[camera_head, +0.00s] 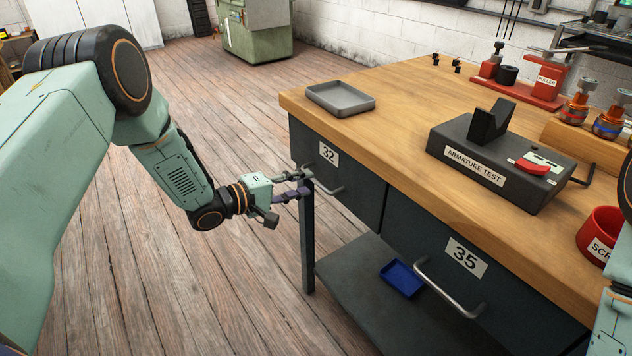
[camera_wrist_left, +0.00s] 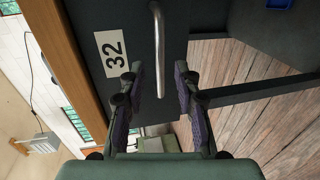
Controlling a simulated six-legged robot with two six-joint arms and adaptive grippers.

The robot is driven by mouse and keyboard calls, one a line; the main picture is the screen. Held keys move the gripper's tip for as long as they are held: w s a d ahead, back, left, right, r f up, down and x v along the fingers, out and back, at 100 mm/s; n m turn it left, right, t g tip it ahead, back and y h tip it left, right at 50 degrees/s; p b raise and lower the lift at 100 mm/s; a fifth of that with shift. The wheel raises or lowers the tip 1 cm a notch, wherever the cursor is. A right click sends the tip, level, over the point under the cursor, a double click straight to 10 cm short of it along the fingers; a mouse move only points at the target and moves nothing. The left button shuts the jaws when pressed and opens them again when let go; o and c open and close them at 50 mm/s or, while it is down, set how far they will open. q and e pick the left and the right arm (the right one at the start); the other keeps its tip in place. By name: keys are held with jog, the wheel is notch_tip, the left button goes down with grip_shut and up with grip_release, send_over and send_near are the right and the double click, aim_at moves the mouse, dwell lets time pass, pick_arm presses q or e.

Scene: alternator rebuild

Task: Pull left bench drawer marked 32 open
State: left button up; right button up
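The drawer marked 32 (camera_head: 352,185) is at the left end of the bench and looks shut. Its label (camera_wrist_left: 112,53) is sideways in the left wrist view. The drawer's metal bar handle (camera_head: 331,188) also shows in the left wrist view (camera_wrist_left: 157,45). My left gripper (camera_head: 304,185) is at the handle's left end. In the left wrist view its two fingers (camera_wrist_left: 158,72) are spread, with the handle's near end in the gap between them. I see no finger contact with the handle. My right gripper is out of view.
Drawer 35 (camera_head: 500,290) with its own handle is to the right. A grey tray (camera_head: 340,99) and an armature tester (camera_head: 500,160) stand on the bench top (camera_head: 400,125). A blue tray (camera_head: 401,278) lies on the lower shelf. The wooden floor left of the bench is clear.

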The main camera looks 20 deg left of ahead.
aim_at(313, 180)
pick_arm(q)
jog(key=shift+b+x, duration=0.6)
jog(key=shift+x, duration=1.8)
jog(key=shift+a, duration=0.1)
grip_shut()
